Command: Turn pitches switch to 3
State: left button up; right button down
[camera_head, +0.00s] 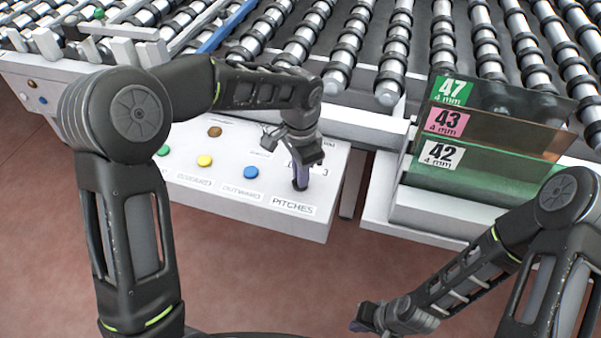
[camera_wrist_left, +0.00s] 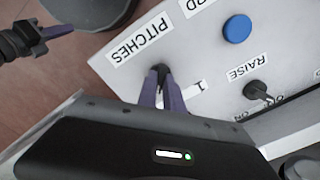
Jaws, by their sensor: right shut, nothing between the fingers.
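The pitches switch (camera_wrist_left: 160,69) is a small dark knob on the white control panel, beside the PITCHES label (camera_head: 293,207). My left gripper (camera_head: 300,184) points down at it, and its purple fingers (camera_wrist_left: 161,84) stand on both sides of the knob in the left wrist view, closed on it. The gripper hides most of the switch in the head view, so its setting is unclear. A "3" (camera_head: 325,170) is printed to its right; a "1" (camera_wrist_left: 201,85) shows in the wrist view. My right gripper (camera_head: 362,318) is shut and empty, low over the floor.
The white panel (camera_head: 330,195) also carries a blue button (camera_head: 251,172), a yellow button (camera_head: 204,161) and a black RAISE switch (camera_wrist_left: 255,90). Roller conveyors (camera_head: 340,70) lie behind. Glass sheets marked 47, 43 and 42 (camera_head: 490,165) stand in a rack at right.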

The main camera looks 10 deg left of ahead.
pick_arm(q)
jog(key=o, duration=0.5)
jog(key=shift+c, duration=0.2)
jog(key=shift+r, duration=0.1)
notch_tip(320, 180, up, 8)
jog(key=shift+f, duration=0.15)
dwell(0.4)
